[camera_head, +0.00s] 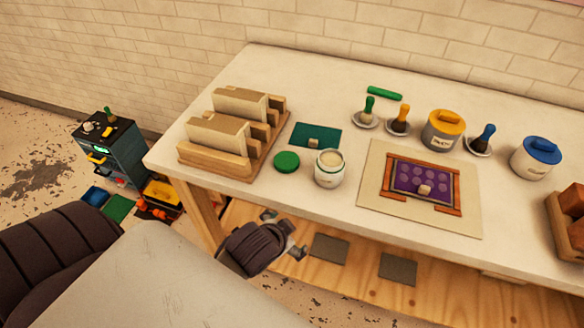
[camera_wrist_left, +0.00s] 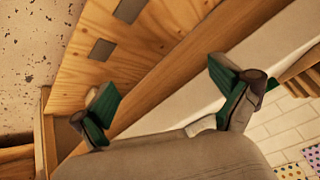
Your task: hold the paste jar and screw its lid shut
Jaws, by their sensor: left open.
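The paste jar (camera_head: 329,170) stands upright and open near the table's front edge in the head view, with pale paste showing at its mouth. A round green lid (camera_head: 287,161) lies flat on the table just left of the jar, apart from it. My left gripper (camera_head: 283,234) is below and left of the jar in the picture, in front of the table edge. In the left wrist view its green-padded fingers (camera_wrist_left: 165,88) are spread wide with nothing held between them. My right gripper is not in view.
A wooden rack with blocks (camera_head: 225,130) stands left of the lid. A teal mat (camera_head: 312,139) lies behind the jar. A framed purple panel on a board (camera_head: 422,180) is to the right. Brushes and lidded pots (camera_head: 443,130) stand behind. A wooden lower shelf (camera_head: 345,275) is below the table top.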

